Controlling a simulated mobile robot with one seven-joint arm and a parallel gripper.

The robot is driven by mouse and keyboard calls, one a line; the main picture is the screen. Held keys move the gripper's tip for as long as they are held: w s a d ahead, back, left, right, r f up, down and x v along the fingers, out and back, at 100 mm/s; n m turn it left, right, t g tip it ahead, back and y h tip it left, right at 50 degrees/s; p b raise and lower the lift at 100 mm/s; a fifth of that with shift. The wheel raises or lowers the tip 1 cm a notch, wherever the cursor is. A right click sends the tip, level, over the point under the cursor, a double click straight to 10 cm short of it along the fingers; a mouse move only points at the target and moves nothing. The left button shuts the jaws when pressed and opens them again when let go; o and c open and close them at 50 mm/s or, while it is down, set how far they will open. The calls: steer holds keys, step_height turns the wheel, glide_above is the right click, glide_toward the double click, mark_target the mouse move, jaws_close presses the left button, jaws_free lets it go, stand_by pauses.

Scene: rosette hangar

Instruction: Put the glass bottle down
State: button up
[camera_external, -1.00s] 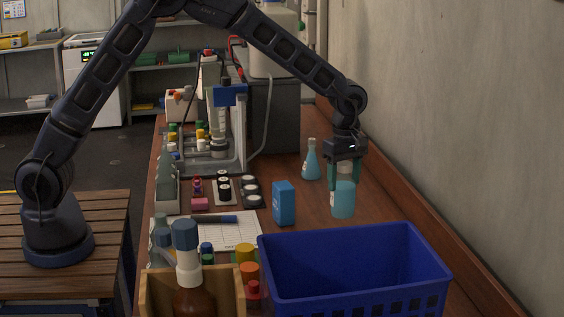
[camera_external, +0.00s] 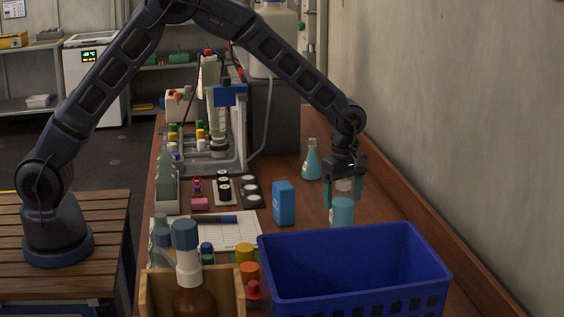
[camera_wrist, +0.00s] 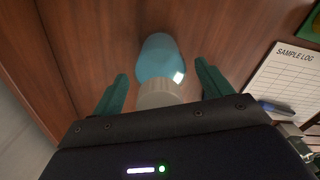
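The glass bottle (camera_external: 342,212), with teal contents and a pale cap, stands on the wooden bench just behind the blue crate, whose rim hides its base. My gripper (camera_external: 343,190) is directly above it, pointing down, with its green fingers on either side of the cap. In the wrist view the bottle (camera_wrist: 158,56) lies between the two spread fingers (camera_wrist: 162,88), with a visible gap on each side. My gripper is open and does not appear to touch it.
The blue crate (camera_external: 352,249) is close in front of the bottle. A blue box (camera_external: 284,204) and a conical flask (camera_external: 311,161) with blue liquid stand to its left. A sample log sheet (camera_external: 240,232) lies further left. The wall is to the right.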

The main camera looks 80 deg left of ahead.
steer(key=shift+r, duration=0.15)
step_height(320, 180, up, 10)
steer(key=shift+r, duration=0.25)
steer(key=shift+s+r, duration=0.1)
steer(key=shift+r, duration=0.8)
steer(key=s+r+m+t, duration=0.1)
steer(key=s+r+m, duration=0.4)
steer(key=s+r, duration=0.5)
steer(key=s+r+m+t, duration=0.1)
steer(key=s+r+m, duration=0.5)
steer(key=s, duration=0.8)
steer(key=s+f+m+t, duration=0.1)
steer(key=s+m, duration=1)
steer(key=s, duration=1.6)
steer(key=shift+a+t, duration=0.25)
steer(key=shift+t, duration=0.55)
